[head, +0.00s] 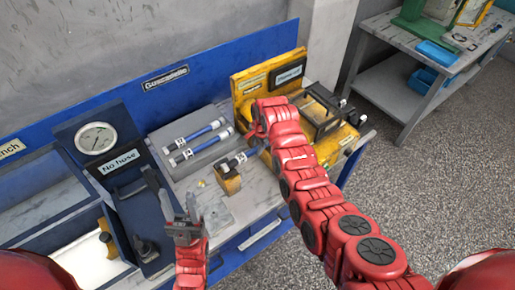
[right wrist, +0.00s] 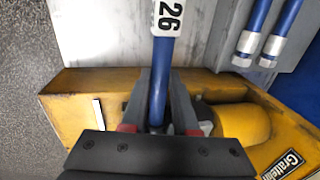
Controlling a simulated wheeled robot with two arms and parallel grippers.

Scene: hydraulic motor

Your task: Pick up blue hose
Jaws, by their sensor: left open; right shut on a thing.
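A blue hose with a white label reading "26" (right wrist: 161,50) is between the fingers of my right gripper (right wrist: 158,115) in the right wrist view. In the head view its labelled end (head: 239,159) sticks out to the left of my right gripper (head: 258,138), above the bench by the yellow hydraulic motor unit (head: 333,146). My arm hides the rest of it. Two other blue hoses (head: 203,131) lie side by side on a grey holder; their metal ends (right wrist: 246,44) show in the right wrist view. My left gripper (head: 176,207) is open and empty over the bench's left part.
A small yellow block (head: 229,181) stands on the bench below the held hose. A pressure gauge panel (head: 96,138) with a "No hose" sign (head: 119,161) is at the left. A second table (head: 408,50) with blue bins stands at the back right.

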